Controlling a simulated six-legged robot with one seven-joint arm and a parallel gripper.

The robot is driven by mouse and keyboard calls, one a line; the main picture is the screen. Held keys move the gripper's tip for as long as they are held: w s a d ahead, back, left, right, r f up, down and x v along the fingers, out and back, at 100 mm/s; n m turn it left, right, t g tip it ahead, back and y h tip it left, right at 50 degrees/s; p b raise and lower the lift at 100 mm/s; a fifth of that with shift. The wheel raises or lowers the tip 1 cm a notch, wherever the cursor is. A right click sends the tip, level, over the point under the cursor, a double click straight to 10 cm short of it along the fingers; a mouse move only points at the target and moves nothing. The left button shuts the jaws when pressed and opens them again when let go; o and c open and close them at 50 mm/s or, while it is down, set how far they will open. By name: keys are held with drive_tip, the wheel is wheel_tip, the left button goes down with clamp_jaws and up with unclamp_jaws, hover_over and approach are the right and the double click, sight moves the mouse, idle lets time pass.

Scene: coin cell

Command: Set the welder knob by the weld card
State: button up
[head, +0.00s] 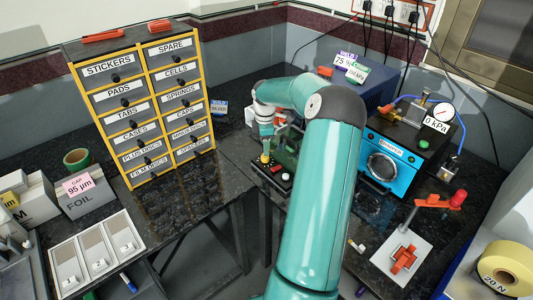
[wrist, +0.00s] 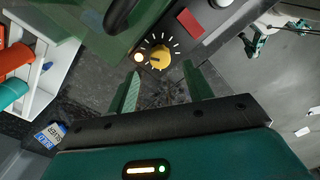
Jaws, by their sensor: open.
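The yellow round knob (wrist: 160,57) sits on a grey panel of the welder (wrist: 115,70), ringed by white tick marks. Its exact pointer setting is hard to read. My gripper (wrist: 165,88) is open, its two green fingers on either side of the space just below the knob in the wrist view, with nothing between them. In the head view the welder (head: 272,173) stands behind my arm, and the small yellow knob (head: 265,158) shows at its left. A blue and white card (wrist: 49,135) in the wrist view seems to read SILVER; it also shows in the head view (head: 219,108).
A red button (wrist: 189,22) and a small lit lamp (wrist: 138,57) are near the knob. A labelled drawer cabinet (head: 150,110) stands left of the welder. A blue-fronted machine (head: 393,155) with a gauge stands right. An orange-handled press (head: 405,250) is in front of it.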

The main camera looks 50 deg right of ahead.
sight(265, 158)
wheel_tip(265, 158, down, 5)
drive_tip(key=shift+r, duration=0.15)
drive_tip(key=c, duration=1)
drive_tip(key=shift+m, duration=0.3)
